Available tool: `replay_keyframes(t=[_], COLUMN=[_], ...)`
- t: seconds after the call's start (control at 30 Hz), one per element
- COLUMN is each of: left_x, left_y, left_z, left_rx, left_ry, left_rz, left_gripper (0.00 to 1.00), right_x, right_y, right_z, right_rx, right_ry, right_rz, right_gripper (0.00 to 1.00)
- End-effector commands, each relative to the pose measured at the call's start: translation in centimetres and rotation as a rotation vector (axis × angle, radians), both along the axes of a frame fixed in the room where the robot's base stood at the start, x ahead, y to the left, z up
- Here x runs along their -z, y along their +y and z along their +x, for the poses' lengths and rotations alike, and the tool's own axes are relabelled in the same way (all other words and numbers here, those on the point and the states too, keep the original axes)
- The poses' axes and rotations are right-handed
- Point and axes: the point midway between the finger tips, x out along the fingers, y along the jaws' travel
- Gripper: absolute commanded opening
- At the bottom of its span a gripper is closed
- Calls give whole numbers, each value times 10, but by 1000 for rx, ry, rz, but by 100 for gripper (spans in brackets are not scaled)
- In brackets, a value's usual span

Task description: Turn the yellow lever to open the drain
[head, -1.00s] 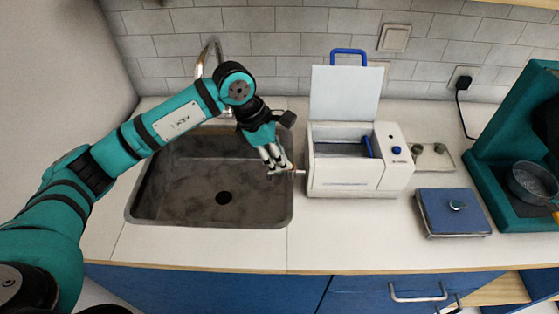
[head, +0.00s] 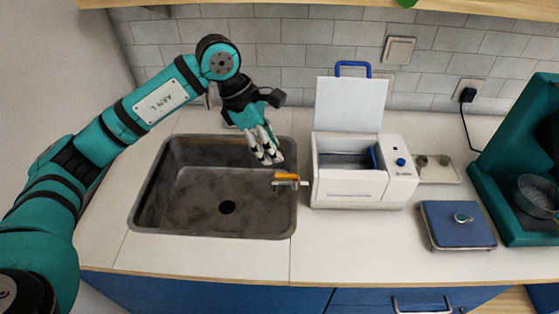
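The yellow lever (head: 287,176) is a small orange-yellow handle on top of the metal drain tap (head: 289,183). The tap sticks out to the left from the lower left side of the white box-shaped device (head: 349,188), over the sink's right edge. The lever lies roughly level, along the tap. My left gripper (head: 268,158) is above and to the left of the lever, over the sink, and looks apart from it. Its fingers point down and right with nothing seen in them. How far apart the fingertips are is unclear. My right gripper is not in view.
The sink (head: 141,215) is empty. The device's lid (head: 349,105) stands up with its blue handle at the top. A blue scale-like unit (head: 456,224) and a small tray (head: 437,170) stand to the right. Counter in front of the device is clear.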

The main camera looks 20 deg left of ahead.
Motion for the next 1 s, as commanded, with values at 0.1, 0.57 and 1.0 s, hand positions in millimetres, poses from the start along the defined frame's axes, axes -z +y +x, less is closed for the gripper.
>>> replay_keyframes(t=[0.1, 0.57, 1.0], left_x=[-21, -41, -67], left_y=[8, 16, 16], left_z=[-2, -4, -4], left_rx=[0, 0, 1], left_ry=[-4, 0, -1], left_rz=[-1, -1, -1], left_gripper=[35, 35, 35], right_x=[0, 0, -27], right_y=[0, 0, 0], right_z=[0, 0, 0], right_rx=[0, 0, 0], right_ry=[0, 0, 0], right_rz=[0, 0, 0], right_gripper=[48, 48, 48])
